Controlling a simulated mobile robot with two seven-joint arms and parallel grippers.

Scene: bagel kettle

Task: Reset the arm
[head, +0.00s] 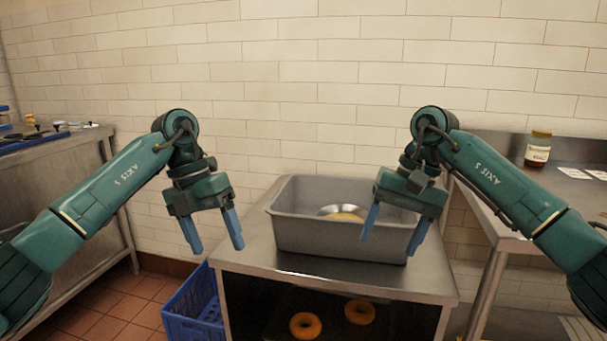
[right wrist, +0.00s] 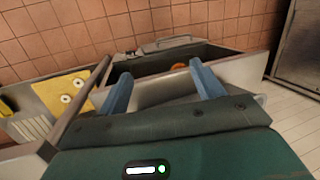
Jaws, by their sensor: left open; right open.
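My left gripper (head: 214,236) is open and empty, its blue fingers pointing down in the air left of the grey tub. My right gripper (head: 393,235) is open and empty, its blue fingers in front of the right part of the tub in the head view. In the right wrist view the fingers of my right gripper (right wrist: 164,88) stand apart with nothing between them. Both arms are raised and bent in a similar pose.
A grey tub (head: 315,240) with a metal bowl (head: 347,211) inside stands on a steel table (head: 255,262). Two bagels (head: 305,325) lie on the shelf below. A blue crate (head: 195,310) is on the floor. A jar (head: 538,149) stands on the right counter (head: 575,190).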

